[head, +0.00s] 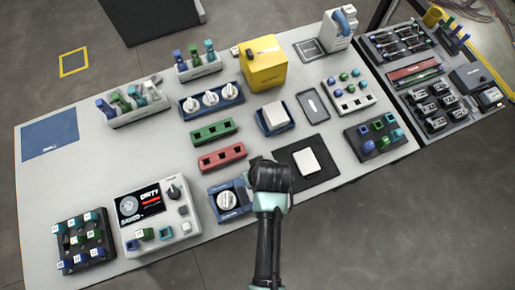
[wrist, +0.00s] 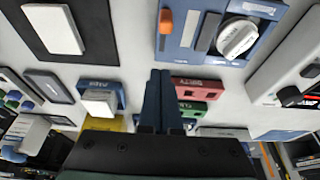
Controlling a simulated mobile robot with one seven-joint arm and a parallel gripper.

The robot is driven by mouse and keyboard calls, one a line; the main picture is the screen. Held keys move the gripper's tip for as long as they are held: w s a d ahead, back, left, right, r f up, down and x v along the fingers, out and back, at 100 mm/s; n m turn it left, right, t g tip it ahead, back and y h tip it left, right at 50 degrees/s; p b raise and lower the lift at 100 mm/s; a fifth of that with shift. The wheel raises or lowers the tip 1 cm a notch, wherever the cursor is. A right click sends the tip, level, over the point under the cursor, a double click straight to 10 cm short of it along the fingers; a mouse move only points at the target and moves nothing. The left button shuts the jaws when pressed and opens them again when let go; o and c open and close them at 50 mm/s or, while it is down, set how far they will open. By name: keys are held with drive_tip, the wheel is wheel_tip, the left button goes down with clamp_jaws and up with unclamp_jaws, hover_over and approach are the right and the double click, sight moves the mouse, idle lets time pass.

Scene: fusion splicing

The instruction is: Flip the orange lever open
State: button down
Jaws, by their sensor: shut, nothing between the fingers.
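The orange lever (wrist: 166,21) is a small rounded tab near the left edge of a blue panel (wrist: 187,48) at the top of the wrist view. A white round knob (wrist: 238,37) and grey strips share that panel. In the head view the blue panel (head: 216,212) lies just left of my gripper (head: 270,172), and I cannot make out the lever there. In the wrist view my gripper (wrist: 160,78) has its dark fingers together, empty, above the table and apart from the lever.
A black mat with a white block (head: 307,161) lies right of my gripper. Red (head: 222,157) and green (head: 213,132) socket blocks lie beyond the panel. A grey device with a screen (head: 158,215) stands to its left.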

drive_tip(key=v, duration=0.8)
drive_tip(key=shift+s+r, duration=0.25)
drive_tip(key=shift+s, duration=0.15)
